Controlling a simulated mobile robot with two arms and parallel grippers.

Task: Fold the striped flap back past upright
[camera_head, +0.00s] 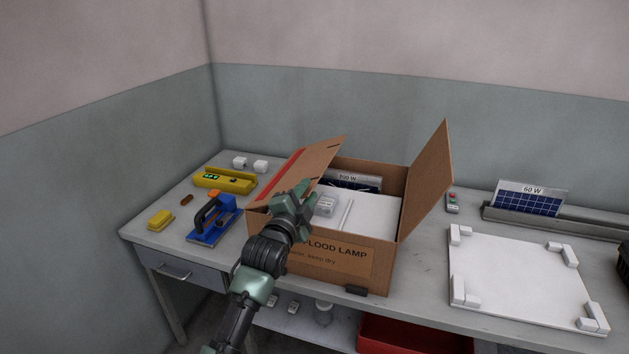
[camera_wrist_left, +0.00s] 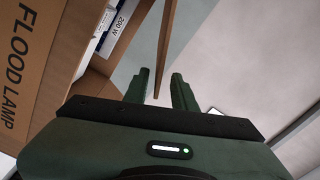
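The striped flap (camera_head: 318,158) is the left flap of the cardboard box (camera_head: 400,262), with a red stripe along it. It stands tilted up and leans inward over the box's left part. My left gripper (camera_head: 298,203) is at the flap's near end, above the box's front left. In the left wrist view, a thin brown panel, the flap seen edge-on (camera_wrist_left: 165,45), runs between the two fingers. The fingers are apart, with a gap showing beside the panel; contact with the right finger cannot be told. My right gripper is not in view.
The box's right flap (camera_head: 429,180) stands up, leaning outward. Inside are a white panel (camera_head: 372,218) and a 200 W item (camera_head: 352,181). A blue tool (camera_head: 213,232) and a yellow device (camera_head: 224,181) lie left. A white board (camera_head: 518,272) lies right.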

